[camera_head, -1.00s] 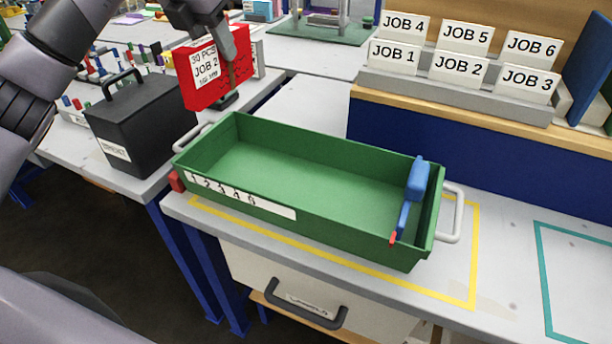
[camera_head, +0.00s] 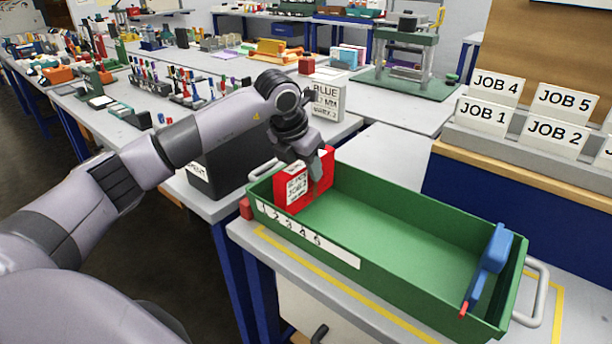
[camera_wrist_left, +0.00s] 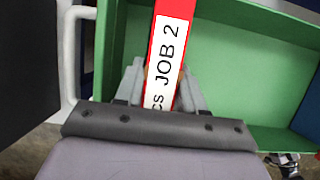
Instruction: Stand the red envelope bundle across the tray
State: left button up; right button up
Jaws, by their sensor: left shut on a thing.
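The red envelope bundle (camera_head: 290,193) has a white label reading JOB 2. It is upright at the left end of the green tray (camera_head: 400,205), near the end marked 1, with its lower part inside the walls. Whether it touches the tray floor I cannot tell. My left gripper (camera_head: 318,170) is shut on the bundle from above. In the left wrist view the bundle (camera_wrist_left: 170,45) sits between the fingers (camera_wrist_left: 160,88), with green tray floor (camera_wrist_left: 240,65) to its right. My right gripper is not in view.
A blue divider (camera_head: 488,265) with a red tip stands at the tray's right end. A black box (camera_head: 225,165) and a white BLUE-labelled box (camera_head: 328,95) stand behind and left. JOB card holders (camera_head: 520,135) are at the right. The tray's middle is empty.

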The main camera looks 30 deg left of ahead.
pick_arm(q)
notch_tip(320, 180, down, 2)
jog(key=shift+f, duration=0.2)
jog(key=o, duration=1.2)
jog(key=shift+c, duration=0.2)
jog(key=shift+r, duration=0.25)
jog(key=v, duration=1.1)
jog(key=shift+s+r, duration=0.15)
jog(key=shift+r, duration=0.15)
jog(key=shift+f, duration=0.1)
